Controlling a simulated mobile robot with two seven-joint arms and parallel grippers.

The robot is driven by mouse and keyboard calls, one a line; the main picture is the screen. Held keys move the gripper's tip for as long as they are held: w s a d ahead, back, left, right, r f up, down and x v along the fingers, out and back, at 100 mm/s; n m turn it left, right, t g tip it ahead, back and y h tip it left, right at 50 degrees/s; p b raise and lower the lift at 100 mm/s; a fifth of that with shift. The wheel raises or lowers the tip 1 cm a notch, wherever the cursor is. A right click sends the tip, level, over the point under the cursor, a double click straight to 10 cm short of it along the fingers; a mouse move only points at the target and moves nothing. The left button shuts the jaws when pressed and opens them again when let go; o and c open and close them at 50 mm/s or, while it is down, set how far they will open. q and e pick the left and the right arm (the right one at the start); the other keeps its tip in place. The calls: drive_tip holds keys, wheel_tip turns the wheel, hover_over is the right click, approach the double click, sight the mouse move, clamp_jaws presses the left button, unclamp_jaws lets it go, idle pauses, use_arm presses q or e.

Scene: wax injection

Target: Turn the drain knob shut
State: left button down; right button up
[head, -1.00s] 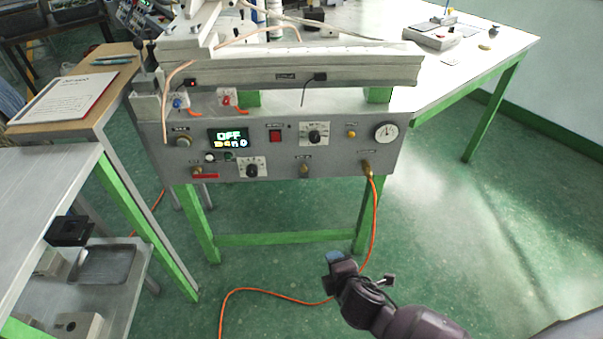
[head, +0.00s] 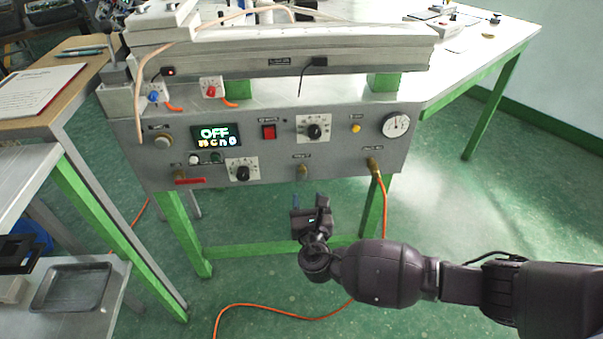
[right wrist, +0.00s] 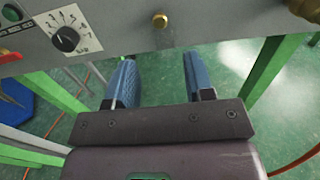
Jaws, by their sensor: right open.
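The grey front panel (head: 340,165) of the wax machine carries several knobs. A small brass knob (head: 302,171) sits at its lower middle, and a brass knob also shows at the top of the right wrist view (right wrist: 160,20). Its label is too small to read, so I cannot tell surely that it is the drain knob. My right gripper (head: 309,200) is below the panel, under this brass knob and apart from it. Its two blue fingers are open and empty in the right wrist view (right wrist: 161,80). My left gripper is not in view.
The display (head: 217,135) reads OFF. Green legs (head: 370,212) and a crossbar are below.

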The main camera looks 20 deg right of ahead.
sight(303, 172)
drive_tip(key=shift+b+x, duration=1.5)
drive_tip(key=shift+x, duration=3.7)
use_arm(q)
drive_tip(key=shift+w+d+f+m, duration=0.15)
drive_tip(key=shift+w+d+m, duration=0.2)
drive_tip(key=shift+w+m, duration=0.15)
use_arm(e)
drive_tip(key=shift+c, duration=0.6)
clamp_jaws()
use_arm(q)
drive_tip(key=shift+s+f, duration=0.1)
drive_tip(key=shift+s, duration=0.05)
